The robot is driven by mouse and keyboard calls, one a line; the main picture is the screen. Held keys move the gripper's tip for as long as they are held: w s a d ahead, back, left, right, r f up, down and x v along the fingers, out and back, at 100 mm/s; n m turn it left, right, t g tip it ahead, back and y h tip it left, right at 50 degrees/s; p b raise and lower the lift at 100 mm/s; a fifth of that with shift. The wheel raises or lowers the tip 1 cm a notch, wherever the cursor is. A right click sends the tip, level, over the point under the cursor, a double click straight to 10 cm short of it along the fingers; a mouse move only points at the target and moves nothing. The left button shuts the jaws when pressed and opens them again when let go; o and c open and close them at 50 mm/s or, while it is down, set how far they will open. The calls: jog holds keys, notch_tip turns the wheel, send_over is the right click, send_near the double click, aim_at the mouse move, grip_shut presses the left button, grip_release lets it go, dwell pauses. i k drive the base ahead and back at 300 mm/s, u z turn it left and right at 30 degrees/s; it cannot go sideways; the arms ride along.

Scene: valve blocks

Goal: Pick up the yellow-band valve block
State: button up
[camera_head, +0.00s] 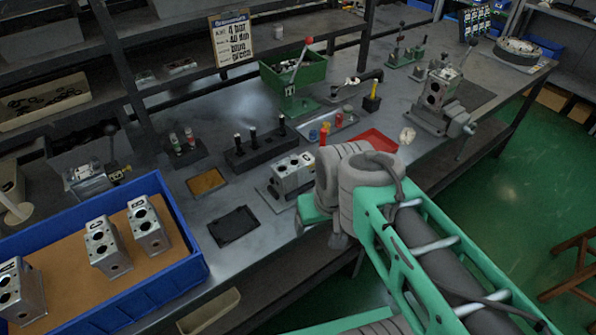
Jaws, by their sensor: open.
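Three grey metal valve blocks stand apart in a blue crate (190,262) with a brown liner at the lower left: a right one (148,228), a middle one (107,249) and a left one (20,292) near the picture edge. Dark holes and marks show on them. I cannot make out a yellow band on any. Another block (292,174) sits on a plate on the bench, left of my arm. My arm reaches in from the lower right to a grey-covered joint above the bench's front edge. My gripper's fingers do not show.
A black mat (234,226) and a brown tray (206,182) lie between crate and block. A dark rack (257,147), a green lever press (296,80) and a red tray (372,141) stand farther back. A vise-like fixture (442,105) stands to the right.

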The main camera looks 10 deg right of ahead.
aim_at(293, 171)
jog(key=z, duration=0.05)
jog(key=k, duration=0.5)
jog(key=u, duration=0.5)
jog(key=i, duration=0.4)
jog(key=u, duration=1.15)
jog(key=i, duration=0.5)
